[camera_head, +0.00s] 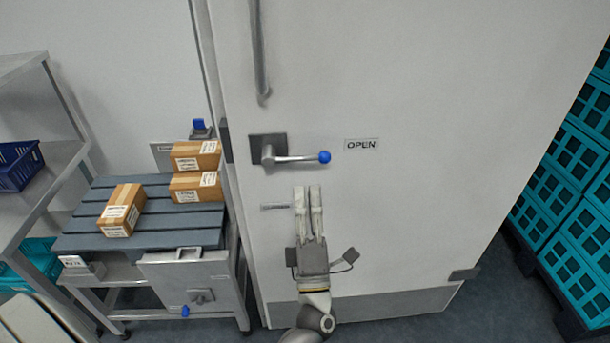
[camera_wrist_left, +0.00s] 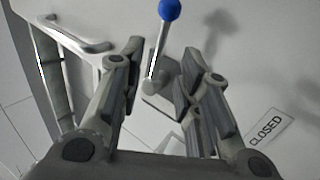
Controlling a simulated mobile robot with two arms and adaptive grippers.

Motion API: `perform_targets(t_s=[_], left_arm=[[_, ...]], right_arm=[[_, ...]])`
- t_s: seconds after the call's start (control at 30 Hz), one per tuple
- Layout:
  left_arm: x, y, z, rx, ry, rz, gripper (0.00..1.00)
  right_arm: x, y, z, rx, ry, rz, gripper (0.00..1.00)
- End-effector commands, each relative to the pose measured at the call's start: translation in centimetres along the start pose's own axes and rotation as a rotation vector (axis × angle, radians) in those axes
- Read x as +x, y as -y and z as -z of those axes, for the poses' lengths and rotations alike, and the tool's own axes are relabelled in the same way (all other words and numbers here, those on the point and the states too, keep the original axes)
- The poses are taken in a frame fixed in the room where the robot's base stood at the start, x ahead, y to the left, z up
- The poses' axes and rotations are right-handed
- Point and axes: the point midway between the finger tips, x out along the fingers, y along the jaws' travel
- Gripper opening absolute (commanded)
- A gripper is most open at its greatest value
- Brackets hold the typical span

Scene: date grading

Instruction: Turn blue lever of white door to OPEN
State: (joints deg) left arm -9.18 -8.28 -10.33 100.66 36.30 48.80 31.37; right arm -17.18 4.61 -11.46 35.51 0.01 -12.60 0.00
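The white door (camera_head: 420,230) fills the middle of the head view and looks closed. Its lever with a blue knob (camera_head: 324,157) points right from a dark plate, towards the OPEN label (camera_head: 361,145). The lever also shows in the left wrist view (camera_wrist_left: 160,45), where the CLOSED label (camera_wrist_left: 265,141) lies to the right of its plate. My left gripper (camera_head: 308,190) is in front of the door, below the lever in the head view. In the wrist view its fingers are apart with the lever's base seen between them; nothing is held. My right gripper is not in view.
A long vertical handle (camera_head: 260,55) is on the door above the lever. At left, a slatted table (camera_head: 80,225) bears cardboard boxes (camera_head: 122,210); a cabinet front below has another blue-tipped lever (camera_head: 198,299). Teal crates (camera_head: 560,160) are stacked at right.

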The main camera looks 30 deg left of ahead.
Motion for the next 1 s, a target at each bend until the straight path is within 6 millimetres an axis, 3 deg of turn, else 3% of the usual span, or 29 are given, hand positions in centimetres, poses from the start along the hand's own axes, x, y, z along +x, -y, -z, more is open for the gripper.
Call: perform_targets(t_s=[0.2,0.77,0.87,1.0], left_arm=[[-2.4,0.0,0.0,0.000,0.000,0.001,0.32],[-2.8,0.1,-0.1,0.004,0.004,0.002,0.32],[-3.6,1.6,-1.0,0.047,0.055,0.029,0.32],[-7.3,7.2,-4.1,0.209,0.256,0.130,0.32]], right_arm=[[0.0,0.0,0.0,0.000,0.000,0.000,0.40],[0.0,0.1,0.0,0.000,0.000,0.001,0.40],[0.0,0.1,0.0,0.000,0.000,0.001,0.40],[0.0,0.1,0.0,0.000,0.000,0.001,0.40]])
